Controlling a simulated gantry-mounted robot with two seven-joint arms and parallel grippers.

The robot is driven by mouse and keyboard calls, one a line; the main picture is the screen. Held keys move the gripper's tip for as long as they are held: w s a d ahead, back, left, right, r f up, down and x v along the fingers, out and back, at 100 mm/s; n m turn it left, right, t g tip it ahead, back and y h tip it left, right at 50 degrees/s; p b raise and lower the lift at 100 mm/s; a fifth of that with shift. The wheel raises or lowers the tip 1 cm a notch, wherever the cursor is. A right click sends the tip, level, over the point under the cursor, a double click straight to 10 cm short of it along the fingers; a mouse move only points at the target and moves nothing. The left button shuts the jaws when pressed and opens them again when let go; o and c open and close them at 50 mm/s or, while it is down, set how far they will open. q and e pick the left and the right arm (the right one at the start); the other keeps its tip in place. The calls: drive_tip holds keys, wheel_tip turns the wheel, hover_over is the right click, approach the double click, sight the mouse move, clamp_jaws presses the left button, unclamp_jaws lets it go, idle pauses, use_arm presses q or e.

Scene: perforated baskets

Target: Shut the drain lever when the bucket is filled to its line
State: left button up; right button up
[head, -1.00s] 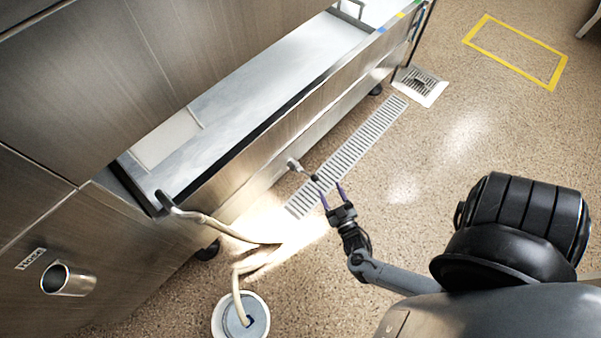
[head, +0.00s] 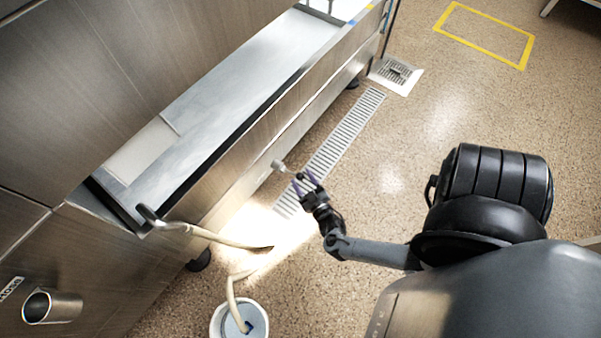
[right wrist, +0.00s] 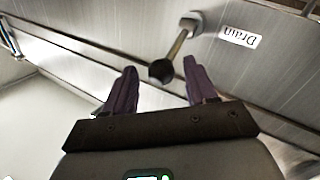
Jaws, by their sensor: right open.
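The drain lever (head: 279,165) sticks out from the low front panel of the steel unit. In the right wrist view its metal shaft (right wrist: 179,43) ends in a black knob (right wrist: 161,71), beside a "Drain" label (right wrist: 240,37). My right gripper (head: 307,181) is open with purple fingers at the lever. In the wrist view the knob shows between the fingertips (right wrist: 160,76); I cannot tell if they touch it. The white bucket (head: 214,323) stands on the floor at the bottom, with a beige hose (head: 232,290) into it. Something bluish shows inside; its fill line cannot be made out.
A long floor grate (head: 345,130) runs beside the unit, with a square drain (head: 396,72) beyond. Another beige hose length (head: 215,238) leaves the open trough (head: 240,75). A steel cup-like holder (head: 52,306) is at lower left. Speckled floor on the right is clear.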

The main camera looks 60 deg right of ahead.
drive_tip(key=shift+x, duration=1)
drive_tip(key=shift+c, duration=0.3)
drive_tip(key=shift+w+a, duration=0.1)
drive_tip(key=shift+a, duration=0.05)
drive_tip(key=c, duration=0.7)
clamp_jaws()
